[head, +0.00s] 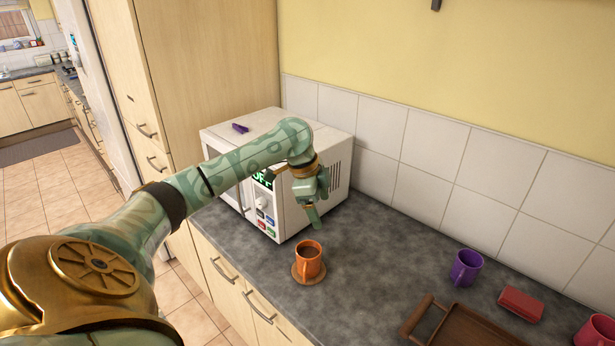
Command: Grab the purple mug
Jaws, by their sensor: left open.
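The purple mug (466,268) stands upright on the dark grey counter, right of centre, near the tiled back wall. My left gripper (313,208) is open and empty. It hangs in front of the microwave, above and behind the orange mug, well to the left of the purple mug. My right gripper is out of view.
An orange mug (309,258) stands on a round coaster (296,276). A white microwave (338,143) carries a small purple item (240,128). A brown tray (455,333), a red block (521,303) and a pinkish-red mug (595,332) are at right. Counter between the orange and purple mugs is clear.

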